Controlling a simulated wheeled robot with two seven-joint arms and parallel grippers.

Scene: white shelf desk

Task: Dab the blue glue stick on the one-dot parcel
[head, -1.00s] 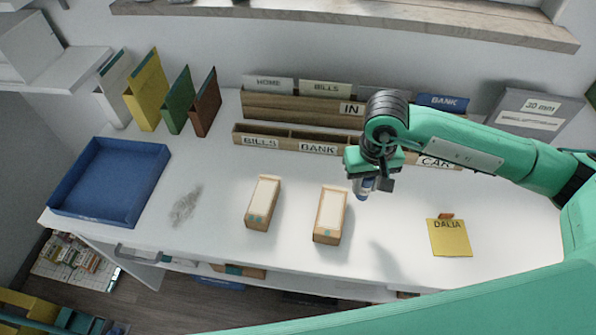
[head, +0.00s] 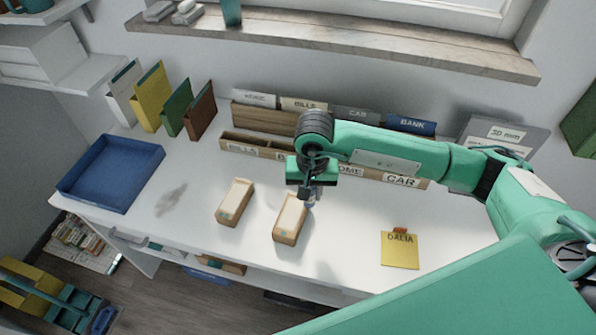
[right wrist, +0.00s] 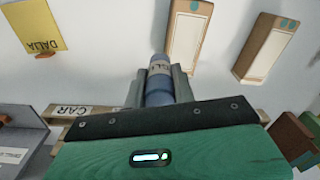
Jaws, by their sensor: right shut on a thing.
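My right gripper (head: 308,194) is shut on the blue glue stick (right wrist: 158,80), which has a pale label and points away from the jaws in the right wrist view. In the head view the stick is mostly hidden below the gripper. The gripper is just right of and behind the right parcel (head: 289,220); any contact is unclear. That parcel (right wrist: 187,50) is a tan box with a pale top, and a teal dot shows at its cropped end. My left gripper is out of view.
A blue tray (head: 112,207) lies at the left. Wooden sorters (head: 265,115) with labelled cards stand along the back. A yellow DALIA note (head: 399,252) lies at the right. Upright folders (head: 152,95) stand back left. The desk in front of the note is clear.

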